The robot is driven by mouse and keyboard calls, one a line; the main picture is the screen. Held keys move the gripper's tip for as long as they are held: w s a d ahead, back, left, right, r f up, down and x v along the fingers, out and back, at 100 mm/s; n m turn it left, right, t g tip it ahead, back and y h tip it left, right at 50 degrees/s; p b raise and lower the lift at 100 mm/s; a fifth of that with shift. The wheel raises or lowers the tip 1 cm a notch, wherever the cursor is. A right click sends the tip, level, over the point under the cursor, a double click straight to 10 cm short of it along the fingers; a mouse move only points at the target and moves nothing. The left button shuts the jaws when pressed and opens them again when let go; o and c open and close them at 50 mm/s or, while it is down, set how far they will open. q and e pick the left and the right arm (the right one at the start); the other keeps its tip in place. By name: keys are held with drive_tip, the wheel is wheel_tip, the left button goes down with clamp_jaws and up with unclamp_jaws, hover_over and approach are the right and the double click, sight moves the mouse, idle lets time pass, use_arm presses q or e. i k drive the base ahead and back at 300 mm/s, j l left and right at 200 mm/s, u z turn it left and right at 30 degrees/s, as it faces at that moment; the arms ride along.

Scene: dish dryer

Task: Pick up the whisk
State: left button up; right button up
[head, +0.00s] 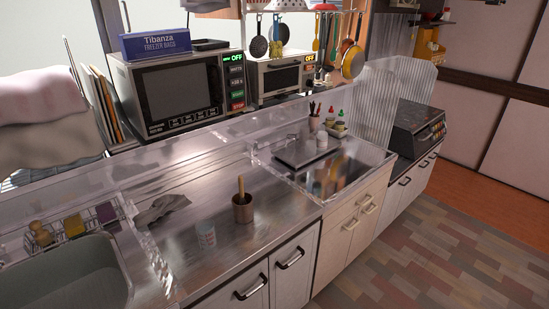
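No whisk can be made out for certain in the head view. Several utensils (317,42) hang from the rack at the back, too small to tell apart. Neither of my grippers is in view.
A sink (75,278) is at the front left. A microwave (180,93) and small oven (281,77) stand at the back. The steel counter (285,222) is clear right of the cups.

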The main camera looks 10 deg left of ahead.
sight(240, 180)
drive_tip(key=i+l+u, duration=0.1)
drive_tip(key=u, duration=0.2)
drive_tip(key=l+u, duration=0.15)
drive_tip(key=u, duration=0.15)
drive_tip(key=i+l+u, duration=0.15)
drive_tip(key=l, duration=0.15)
drive_tip(key=l+u, duration=0.1)
drive_tip(key=l, duration=0.25)
drive_tip(key=i+l+u, duration=0.15)
drive_tip(key=l, duration=0.2)
drive_tip(key=i+l, duration=0.1)
drive_tip(key=l, duration=0.4)
drive_tip(key=i+l+u, duration=0.15)
drive_tip(key=l, duration=0.3)
